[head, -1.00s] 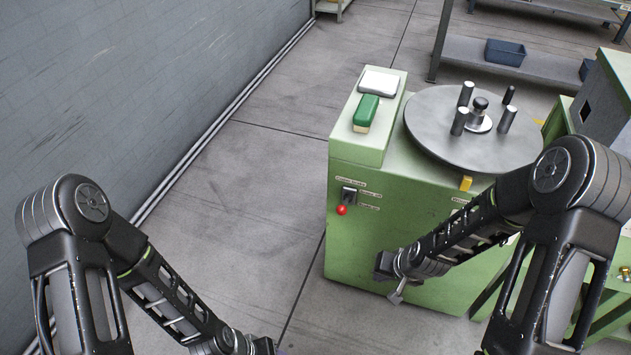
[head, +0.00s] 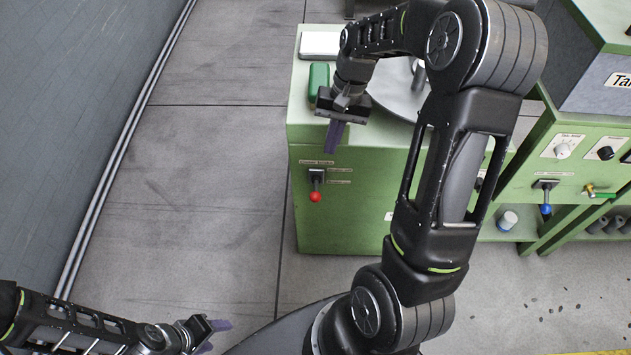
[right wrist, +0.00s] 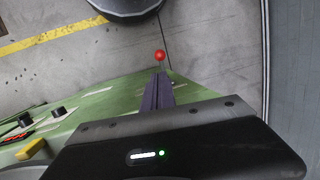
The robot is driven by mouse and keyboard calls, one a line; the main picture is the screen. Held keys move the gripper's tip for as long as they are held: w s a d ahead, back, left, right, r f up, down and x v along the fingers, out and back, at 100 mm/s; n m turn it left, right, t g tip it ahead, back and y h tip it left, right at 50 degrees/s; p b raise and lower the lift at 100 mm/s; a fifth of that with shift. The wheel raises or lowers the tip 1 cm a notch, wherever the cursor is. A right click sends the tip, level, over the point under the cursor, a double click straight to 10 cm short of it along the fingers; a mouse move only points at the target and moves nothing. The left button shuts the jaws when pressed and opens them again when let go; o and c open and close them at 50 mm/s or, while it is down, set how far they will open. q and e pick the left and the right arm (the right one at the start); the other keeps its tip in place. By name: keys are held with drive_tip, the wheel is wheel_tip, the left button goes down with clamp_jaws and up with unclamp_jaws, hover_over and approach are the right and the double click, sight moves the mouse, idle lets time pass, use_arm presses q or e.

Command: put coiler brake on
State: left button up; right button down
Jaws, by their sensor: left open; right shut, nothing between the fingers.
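The brake lever with a red ball knob (head: 315,196) is on the front of the green coiler cabinet (head: 340,215), below a small label. Its handle hangs down from a dark switch plate. In the right wrist view the red knob (right wrist: 160,56) shows just beyond the fingertips. My right gripper (head: 333,150) is shut and empty, above and slightly right of the lever in the head view, apart from the knob. Its purple fingers (right wrist: 158,80) point toward the knob. My left gripper (head: 225,326) is open and empty, low at the left, far from the lever.
My right arm partly hides the round coiler plate (head: 390,88). A blue-knobbed lever (head: 546,207) is on the machine at right. Floor left of the cabinet is clear.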

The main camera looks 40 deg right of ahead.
sight(317, 192)
drive_tip(key=shift+f, duration=0.1)
drive_tip(key=p+x, duration=0.1)
drive_tip(key=x, duration=1.3)
use_arm(q)
drive_tip(key=shift+r, duration=0.5)
drive_tip(key=shift+s+f, duration=0.1)
drive_tip(key=shift+f, duration=0.05)
